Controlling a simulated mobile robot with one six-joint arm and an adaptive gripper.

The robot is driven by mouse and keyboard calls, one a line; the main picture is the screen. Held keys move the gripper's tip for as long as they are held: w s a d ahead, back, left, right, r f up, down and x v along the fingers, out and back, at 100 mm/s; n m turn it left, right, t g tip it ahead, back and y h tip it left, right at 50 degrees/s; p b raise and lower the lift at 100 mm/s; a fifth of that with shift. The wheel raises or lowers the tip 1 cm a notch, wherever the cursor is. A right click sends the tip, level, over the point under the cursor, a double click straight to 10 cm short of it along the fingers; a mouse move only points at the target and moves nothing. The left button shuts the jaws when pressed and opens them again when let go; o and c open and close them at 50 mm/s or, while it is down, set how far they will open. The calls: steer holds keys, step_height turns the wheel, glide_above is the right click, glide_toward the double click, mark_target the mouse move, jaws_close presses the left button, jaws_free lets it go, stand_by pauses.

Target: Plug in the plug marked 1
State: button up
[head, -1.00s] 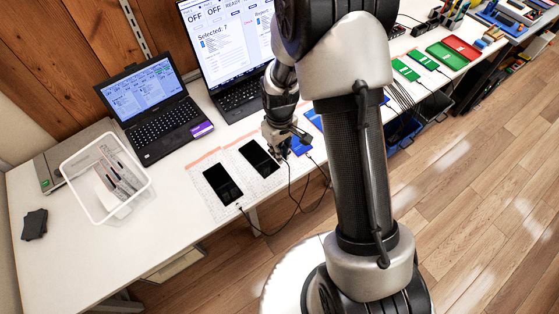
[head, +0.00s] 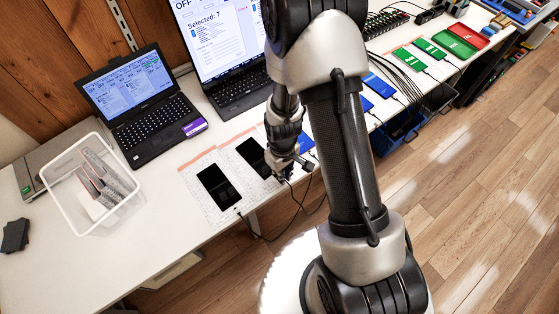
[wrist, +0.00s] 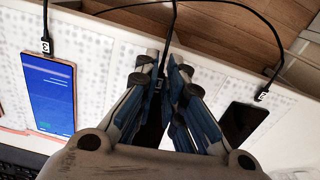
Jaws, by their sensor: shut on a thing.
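My gripper (wrist: 165,82) is shut on a dark cable plug (wrist: 159,84) in the wrist view. Its number is too small to read. The cable runs up from the plug over the table's front edge. A dark phone (wrist: 153,132) lies beyond the fingers, mostly hidden by them. I cannot tell whether the plug touches its port. In the head view my gripper (head: 291,170) is low over the front end of this phone (head: 252,156). Another dark phone (head: 218,187) lies to its left; in the wrist view it is at the right, with a labelled plug (wrist: 261,95) at its end.
A blue-screened phone (wrist: 48,90) with a plug (wrist: 45,47) lies at the wrist view's left. Two laptops (head: 140,103) (head: 228,86) stand behind. A white bin (head: 92,186) is at left. Green and red trays (head: 457,42) (head: 474,36) are at far right.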

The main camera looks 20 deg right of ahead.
steer(key=shift+f+b, duration=1.05)
steer(key=shift+f, duration=0.6)
steer(key=shift+w+a, duration=0.3)
steer(key=shift+w, duration=0.2)
stand_by(2.2)
steer(key=o, duration=0.8)
steer(key=shift+s+d+r+p, duration=0.1)
steer(key=shift+s+r+p, duration=0.05)
steer(key=shift+r+p, duration=0.55)
steer(key=shift+s+d+r+p, duration=0.15)
steer(key=shift+r+p, duration=0.25)
steer(key=shift+r, duration=0.55)
steer(key=shift+s+r+p, duration=0.15)
steer(key=shift+r+p, duration=0.4)
steer(key=shift+r, duration=0.25)
